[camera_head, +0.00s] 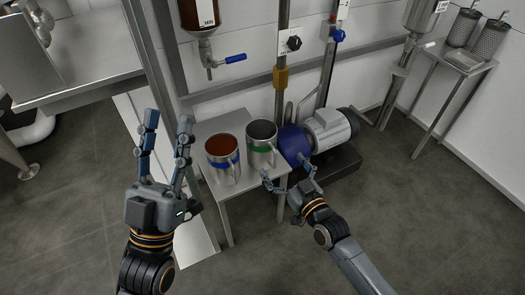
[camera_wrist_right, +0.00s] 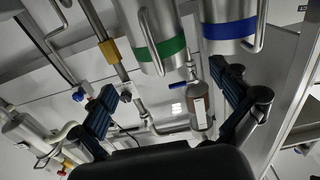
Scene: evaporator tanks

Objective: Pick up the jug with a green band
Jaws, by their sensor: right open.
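The steel jug with a green band (camera_head: 261,148) stands upright on a small steel table (camera_head: 232,193), its handle facing toward me. A second jug, with a blue band (camera_head: 222,166) and reddish-brown contents, stands just left of it. My right gripper (camera_head: 286,170) is open and empty, close to the green-banded jug at its front right. My left gripper (camera_head: 168,118) is open and empty, left of the small table.
A motor pump (camera_head: 330,130) with a blue housing stands just right of the small table. A brown-filled tank with a blue-handled valve (camera_head: 235,59) hangs behind the jugs. Vertical pipes (camera_head: 281,90) rise behind the table. Open floor (camera_head: 420,230) lies at the right front.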

